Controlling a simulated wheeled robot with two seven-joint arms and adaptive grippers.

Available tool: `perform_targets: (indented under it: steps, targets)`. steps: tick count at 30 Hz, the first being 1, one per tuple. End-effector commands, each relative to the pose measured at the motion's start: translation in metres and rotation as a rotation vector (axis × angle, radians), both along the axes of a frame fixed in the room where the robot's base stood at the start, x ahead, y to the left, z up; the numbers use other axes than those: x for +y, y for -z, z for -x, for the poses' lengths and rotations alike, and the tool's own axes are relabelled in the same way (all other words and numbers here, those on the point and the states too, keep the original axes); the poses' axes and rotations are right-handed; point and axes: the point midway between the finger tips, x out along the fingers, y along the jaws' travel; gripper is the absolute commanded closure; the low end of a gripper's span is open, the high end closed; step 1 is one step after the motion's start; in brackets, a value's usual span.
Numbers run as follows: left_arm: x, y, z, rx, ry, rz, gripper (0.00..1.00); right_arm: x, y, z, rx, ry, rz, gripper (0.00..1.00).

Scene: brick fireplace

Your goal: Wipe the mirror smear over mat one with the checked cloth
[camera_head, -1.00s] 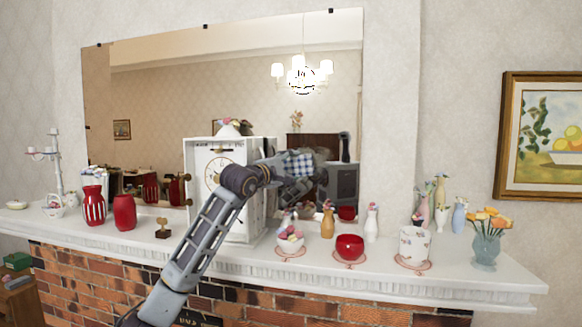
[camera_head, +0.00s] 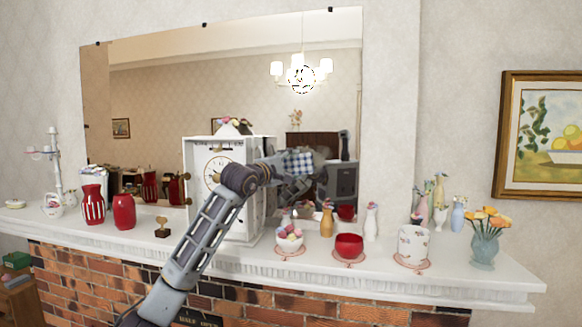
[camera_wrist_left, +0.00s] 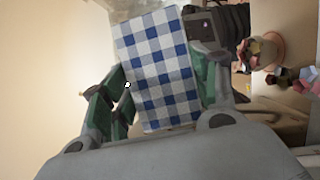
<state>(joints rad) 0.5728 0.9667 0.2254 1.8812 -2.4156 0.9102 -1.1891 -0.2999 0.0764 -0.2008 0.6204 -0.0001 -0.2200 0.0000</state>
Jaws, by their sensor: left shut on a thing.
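The blue-and-white checked cloth (camera_head: 299,162) is held up in front of the lower part of the mirror (camera_head: 230,85). My left gripper (camera_head: 284,170) is shut on it, and the cloth fills the space between the green-sided fingers in the left wrist view (camera_wrist_left: 160,75). Whether the cloth touches the glass I cannot tell. I cannot make out a smear apart from the cloth, gripper and reflections. Below and near the cloth, a round pink mat (camera_head: 281,253) lies on the shelf under a bowl of round colored items (camera_head: 289,239). My right gripper is not in view.
A white clock (camera_head: 217,165) stands close behind my left arm. A red bowl (camera_head: 349,246) and white flowered cup (camera_head: 413,243) stand on other mats. Orange and white vases (camera_head: 327,222) are close below the gripper. Red vases (camera_head: 124,212) stand left.

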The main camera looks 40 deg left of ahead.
Motion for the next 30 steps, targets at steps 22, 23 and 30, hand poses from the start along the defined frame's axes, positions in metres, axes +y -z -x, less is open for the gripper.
perform_targets:
  steps: [22,23,30]
  targets:
    - [0.004,0.000,-0.008,0.001,0.000,0.000,0.59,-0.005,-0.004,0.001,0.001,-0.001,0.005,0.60]
    - [0.005,0.000,-0.008,0.001,0.000,0.000,0.59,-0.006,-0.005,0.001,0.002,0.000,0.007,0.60]
    - [0.006,0.000,-0.011,0.000,0.000,0.000,0.59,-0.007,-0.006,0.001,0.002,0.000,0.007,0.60]
